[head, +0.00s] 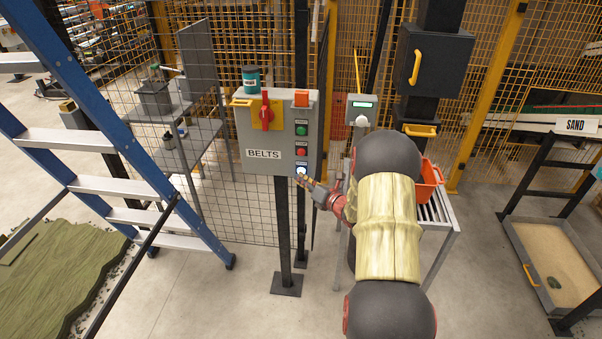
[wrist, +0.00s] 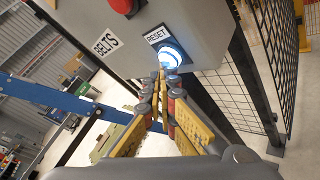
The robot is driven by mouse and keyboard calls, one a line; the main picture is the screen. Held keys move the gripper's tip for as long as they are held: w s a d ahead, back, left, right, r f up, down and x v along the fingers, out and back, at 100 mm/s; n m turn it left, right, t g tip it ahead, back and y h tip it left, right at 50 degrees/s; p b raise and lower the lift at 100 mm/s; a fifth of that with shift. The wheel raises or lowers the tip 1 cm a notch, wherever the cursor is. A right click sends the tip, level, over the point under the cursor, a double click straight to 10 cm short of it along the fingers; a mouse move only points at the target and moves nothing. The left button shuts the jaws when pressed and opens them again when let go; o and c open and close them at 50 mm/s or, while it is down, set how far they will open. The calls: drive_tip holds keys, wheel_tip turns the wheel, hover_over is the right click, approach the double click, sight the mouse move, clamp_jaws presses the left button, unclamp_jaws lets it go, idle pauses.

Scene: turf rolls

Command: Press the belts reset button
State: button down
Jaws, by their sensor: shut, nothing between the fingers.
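The grey BELTS control box (head: 262,128) stands on a black post in the head view. It has a red rotary switch on a yellow plate, a green button, a red button and a lit white-blue reset button (head: 301,171) at the bottom. In the wrist view the reset button (wrist: 172,55) glows below a RESET label (wrist: 157,34). My gripper (head: 300,179) is shut and empty, its fingertips at the lower edge of the reset button. In the wrist view the fingertips (wrist: 162,72) look very close to it; I cannot tell whether they touch.
A blue stepladder (head: 85,120) stands at the left. A smaller grey box with a green display (head: 362,108) is right of the BELTS box. An orange bin (head: 428,180) sits on a metal stand behind my arm. Yellow mesh fencing runs behind.

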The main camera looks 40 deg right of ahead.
drive_tip(key=shift+w+d, duration=0.2)
idle(0.3)
drive_tip(key=shift+s+a, duration=0.1)
idle(0.3)
drive_tip(key=shift+s+a, duration=0.45)
drive_tip(key=shift+a, duration=0.1)
drive_tip(key=shift+s+a+p, duration=0.65)
drive_tip(key=shift+s+a, duration=1)
drive_tip(key=shift+a, duration=0.25)
